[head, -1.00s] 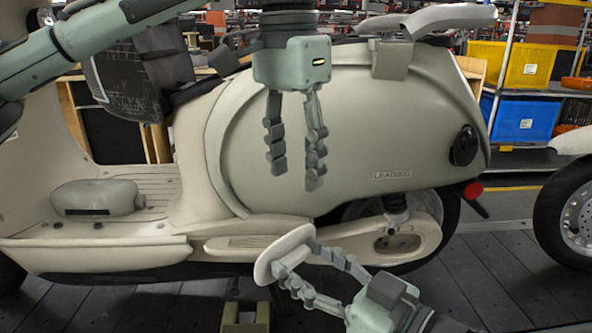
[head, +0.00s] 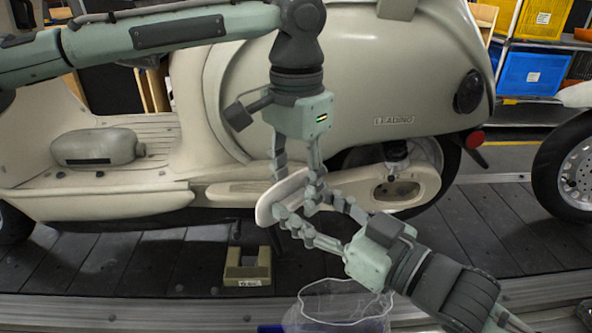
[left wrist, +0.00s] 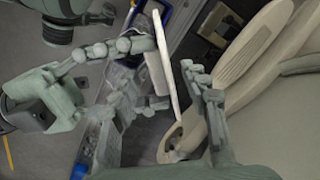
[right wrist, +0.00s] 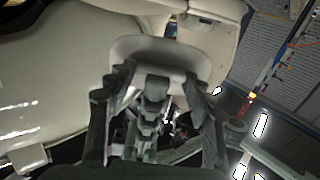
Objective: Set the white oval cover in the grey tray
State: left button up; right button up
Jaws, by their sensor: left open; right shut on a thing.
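The white oval cover (head: 277,201) is tilted on edge in front of the scooter's lower side. My right gripper (head: 297,205) is shut on it from the lower right. My left gripper (head: 297,186) comes down from above with fingers apart. In the left wrist view the cover (left wrist: 162,62) stands between the left fingers (left wrist: 160,95), and whether they touch it is unclear. In the right wrist view the cover (right wrist: 160,50) spans the fingertips. I cannot make out the grey tray with certainty.
The cream scooter (head: 330,110) fills the back, close behind both grippers. A clear mesh-like container (head: 340,305) stands at the bottom edge, with something blue beside it. A small beige stand (head: 247,268) is on the dark slats (head: 140,265). Slats to the left are clear.

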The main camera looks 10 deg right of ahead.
pick_arm(q)
grip_shut()
pick_arm(e)
jog(key=o, duration=1.7)
